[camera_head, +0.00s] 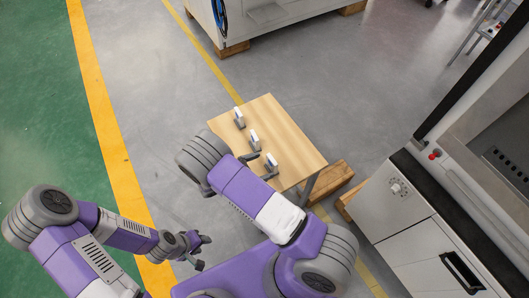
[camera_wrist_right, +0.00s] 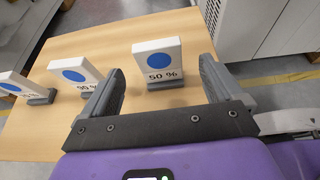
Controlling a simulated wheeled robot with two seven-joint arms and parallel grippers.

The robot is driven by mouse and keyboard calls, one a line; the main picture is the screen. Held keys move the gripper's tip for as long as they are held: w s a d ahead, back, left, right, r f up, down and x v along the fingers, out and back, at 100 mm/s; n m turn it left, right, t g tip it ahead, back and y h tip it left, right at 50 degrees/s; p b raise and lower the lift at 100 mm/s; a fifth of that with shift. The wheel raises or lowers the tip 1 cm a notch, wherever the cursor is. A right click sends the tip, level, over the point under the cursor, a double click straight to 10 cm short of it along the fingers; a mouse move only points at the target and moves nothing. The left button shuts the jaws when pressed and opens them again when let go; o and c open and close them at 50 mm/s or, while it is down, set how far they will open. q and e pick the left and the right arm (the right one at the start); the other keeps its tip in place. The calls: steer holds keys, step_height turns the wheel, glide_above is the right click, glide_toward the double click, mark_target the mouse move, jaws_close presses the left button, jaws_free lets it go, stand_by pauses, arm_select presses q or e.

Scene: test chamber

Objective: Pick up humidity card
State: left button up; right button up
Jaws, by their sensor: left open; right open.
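Several white humidity cards with blue dots stand upright in small grey holders on a wooden table (camera_head: 283,115). In the right wrist view, the card marked 50 % (camera_wrist_right: 159,58) is ahead of my right gripper (camera_wrist_right: 161,70), seen between its open fingers, which do not clearly touch it. A card that seems to read 90 % (camera_wrist_right: 75,75) is to its left, and another card (camera_wrist_right: 14,84) is at the left edge with its marking unclear. In the head view, my right gripper (camera_head: 261,165) is at the nearest visible card. My left gripper (camera_head: 198,250) is open and empty, away from the table.
A grey machine (camera_head: 408,205) with a red button stands right of the table. Another machine (camera_head: 270,18) on wooden blocks is at the top. A wooden block (camera_head: 333,178) lies by the table's right corner. The table's far right part is bare.

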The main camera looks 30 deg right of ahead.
mark_target(270, 162)
steer(key=b+x, duration=0.2)
steer(key=x, duration=0.5)
steer(key=shift+d, duration=0.3)
steer(key=shift+w, duration=0.1)
steer(key=shift+c, duration=0.2)
steer(key=c, duration=1)
